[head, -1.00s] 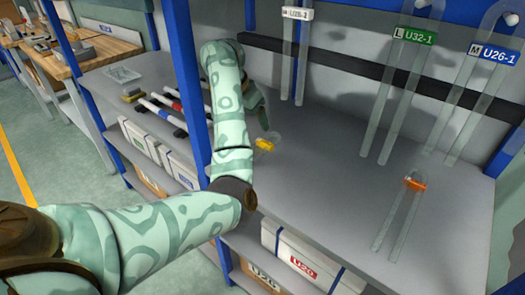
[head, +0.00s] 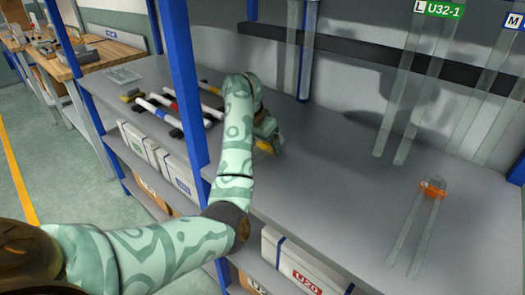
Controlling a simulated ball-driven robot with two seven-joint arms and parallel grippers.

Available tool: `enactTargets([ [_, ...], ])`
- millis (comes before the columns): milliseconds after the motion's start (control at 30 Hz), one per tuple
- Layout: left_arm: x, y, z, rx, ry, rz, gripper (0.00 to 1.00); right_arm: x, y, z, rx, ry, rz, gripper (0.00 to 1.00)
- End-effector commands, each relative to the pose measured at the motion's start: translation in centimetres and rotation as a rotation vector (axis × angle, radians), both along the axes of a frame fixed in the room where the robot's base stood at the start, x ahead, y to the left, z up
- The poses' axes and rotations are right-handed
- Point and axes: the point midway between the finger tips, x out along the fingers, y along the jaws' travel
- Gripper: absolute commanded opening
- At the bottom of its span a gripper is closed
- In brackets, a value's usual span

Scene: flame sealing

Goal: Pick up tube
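A clear U-shaped tube (head: 411,232) with an orange band lies on the grey shelf at the right. Other clear tubes hang upright at the back, one with a green U32-1 tag (head: 438,9) and one with a blue tag at the right edge. My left gripper (head: 268,143) is low over the shelf, left of the middle. A small yellow piece (head: 264,146) shows at its fingers, mostly hidden by the gripper and wrist. I cannot tell whether the fingers are closed on it. The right gripper is not in view.
Several rods with red, blue and black parts (head: 165,103) lie on the shelf to the left, beside a clear tray (head: 123,76). A blue post (head: 181,80) stands left of my forearm. The shelf's middle (head: 340,165) is clear. Labelled boxes (head: 290,265) sit below.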

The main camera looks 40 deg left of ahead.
Motion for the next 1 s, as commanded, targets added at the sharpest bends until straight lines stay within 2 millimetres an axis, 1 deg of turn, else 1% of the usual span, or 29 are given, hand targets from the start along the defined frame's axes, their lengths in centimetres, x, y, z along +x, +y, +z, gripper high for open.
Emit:
enactTargets([
  [33, 0.0, 0.0, 0.0, 0.0, 0.0, 0.0, 0.66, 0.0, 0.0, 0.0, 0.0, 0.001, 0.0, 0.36],
  [67, 0.0, 0.0, 0.0, 0.0, 0.0, 0.0, 0.58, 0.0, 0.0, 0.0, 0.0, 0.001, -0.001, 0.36],
  [100, 0.0, 0.0, 0.0, 0.0, 0.0, 0.0, 0.47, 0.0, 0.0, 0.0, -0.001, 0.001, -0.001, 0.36],
  [167, 0.0, 0.0, 0.0, 0.0, 0.0, 0.0, 0.31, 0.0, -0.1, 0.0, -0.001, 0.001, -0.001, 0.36],
  [433, 0.0, 0.0, 0.0, 0.0, 0.0, 0.0, 0.31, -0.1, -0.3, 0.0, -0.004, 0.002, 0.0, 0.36],
  [567, 0.0, 0.0, 0.5, -0.001, -0.001, 0.0, 0.31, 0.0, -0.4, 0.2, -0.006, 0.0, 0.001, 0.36],
  [667, 0.0, 0.0, 1.5, 0.0, -0.003, 0.0, 0.31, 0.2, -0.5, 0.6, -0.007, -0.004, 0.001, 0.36],
  [867, 0.0, 0.0, 4.2, -0.002, -0.004, -0.001, 0.31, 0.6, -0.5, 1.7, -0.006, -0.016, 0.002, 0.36],
  [1000, -3.0, 0.2, 4.2, -0.002, -0.003, 0.001, 0.31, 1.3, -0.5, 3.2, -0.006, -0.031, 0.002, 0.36],
])
